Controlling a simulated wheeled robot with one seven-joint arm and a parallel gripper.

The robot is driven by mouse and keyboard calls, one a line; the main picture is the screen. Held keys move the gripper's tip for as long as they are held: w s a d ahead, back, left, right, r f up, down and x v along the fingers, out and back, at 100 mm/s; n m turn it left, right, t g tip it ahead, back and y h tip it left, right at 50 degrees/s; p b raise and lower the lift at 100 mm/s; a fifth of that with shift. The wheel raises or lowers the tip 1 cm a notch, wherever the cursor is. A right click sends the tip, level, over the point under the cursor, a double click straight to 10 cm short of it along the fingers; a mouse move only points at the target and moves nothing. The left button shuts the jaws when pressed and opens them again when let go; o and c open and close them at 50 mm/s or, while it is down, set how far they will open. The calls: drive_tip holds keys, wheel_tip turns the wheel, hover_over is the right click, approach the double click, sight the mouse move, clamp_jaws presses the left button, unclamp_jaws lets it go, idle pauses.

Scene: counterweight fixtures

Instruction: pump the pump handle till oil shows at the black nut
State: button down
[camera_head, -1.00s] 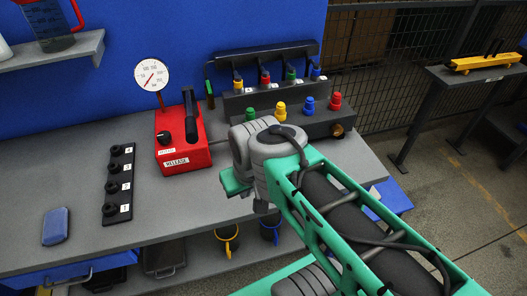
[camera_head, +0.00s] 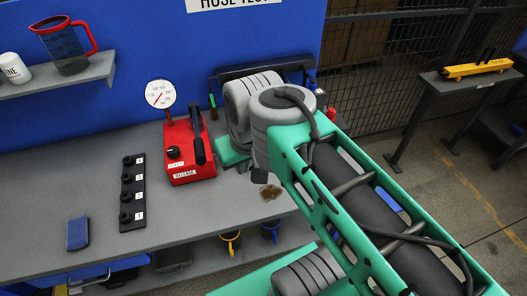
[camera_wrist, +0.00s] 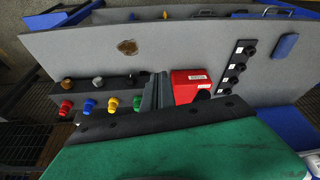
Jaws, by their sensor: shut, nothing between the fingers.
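The red pump (camera_head: 190,165) stands on the grey bench, left of my arm in the head view, with its round white gauge (camera_head: 159,93) behind it. Its black pump handle (camera_head: 197,137) stands steeply up. The red pump body also shows in the wrist view (camera_wrist: 188,87), just right of my gripper. My gripper (camera_wrist: 157,92) is shut and empty; its dark fingers lie together between the pump and the dark fitting block (camera_wrist: 105,88). A dark fitting (camera_wrist: 140,76) on that block may be the black nut; I cannot tell. In the head view my arm hides the fingers and most of the block.
A brown stain (camera_head: 271,192) lies on the bench right of the pump. A black strip of numbered black pieces (camera_head: 132,192) and a blue pad (camera_head: 77,233) lie to the left. A shelf (camera_head: 60,78) holds a jug. A side table with a yellow tool (camera_head: 479,68) stands right.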

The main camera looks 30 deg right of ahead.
drive_tip(key=shift+f, duration=0.2)
wheel_tip(320, 180, down, 16)
drive_tip(key=b, duration=1.5)
wheel_tip(320, 180, up, 18)
drive_tip(key=p, duration=1.2)
drive_tip(key=shift+f, duration=0.1)
wheel_tip(320, 180, down, 16)
drive_tip(key=b, duration=1.5)
wheel_tip(320, 180, up, 17)
drive_tip(key=p, duration=1.1)
drive_tip(key=shift+r+p, duration=0.2)
drive_tip(key=shift+p, duration=0.2)
